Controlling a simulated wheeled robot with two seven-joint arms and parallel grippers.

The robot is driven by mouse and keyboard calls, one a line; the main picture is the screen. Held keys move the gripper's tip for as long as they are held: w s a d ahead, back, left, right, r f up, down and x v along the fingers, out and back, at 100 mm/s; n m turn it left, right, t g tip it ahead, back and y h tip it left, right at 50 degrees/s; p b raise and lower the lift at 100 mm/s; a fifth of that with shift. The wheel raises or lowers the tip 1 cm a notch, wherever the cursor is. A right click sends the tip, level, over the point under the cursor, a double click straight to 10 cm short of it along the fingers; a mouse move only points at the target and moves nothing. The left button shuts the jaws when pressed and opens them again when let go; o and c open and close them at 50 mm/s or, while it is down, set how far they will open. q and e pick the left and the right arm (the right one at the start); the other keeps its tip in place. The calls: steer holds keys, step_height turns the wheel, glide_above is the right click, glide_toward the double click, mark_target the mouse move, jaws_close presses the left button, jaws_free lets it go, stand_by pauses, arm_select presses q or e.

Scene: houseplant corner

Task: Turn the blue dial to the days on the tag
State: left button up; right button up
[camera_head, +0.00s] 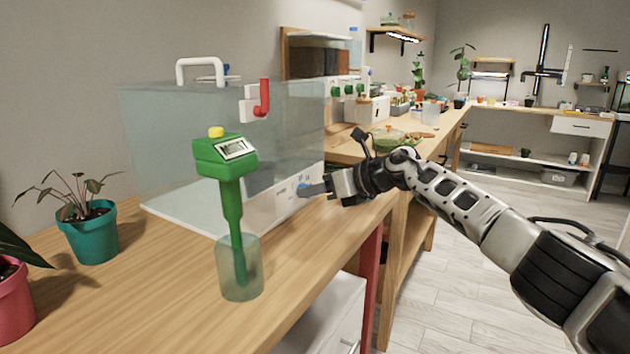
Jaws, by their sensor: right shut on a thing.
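My right gripper (314,189) reaches in from the right and is shut on the blue dial (302,187). The dial sits on the front of a white panel (262,208) at the base of a clear case (160,120). The fingers cover most of the dial, so its pointer cannot be read. Small marks beside it on the panel are too small to read. I cannot make out a tag with days. My left gripper is not in view.
A green meter (231,190) stands in a clear cup (240,285) in front of the case. A teal pot (92,236) with a plant and a pink pot (14,300) stand at left. A red lever (263,97) is on the case.

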steer(key=shift+m, duration=0.3)
steer(key=shift+f+m+g+y, duration=0.1)
steer(key=shift+m+g+y, duration=0.2)
steer(key=shift+m+b, duration=0.4)
steer(key=shift+b, duration=0.1)
steer(key=shift+d, duration=0.1)
steer(key=o, duration=1)
steer(key=shift+d, duration=0.1)
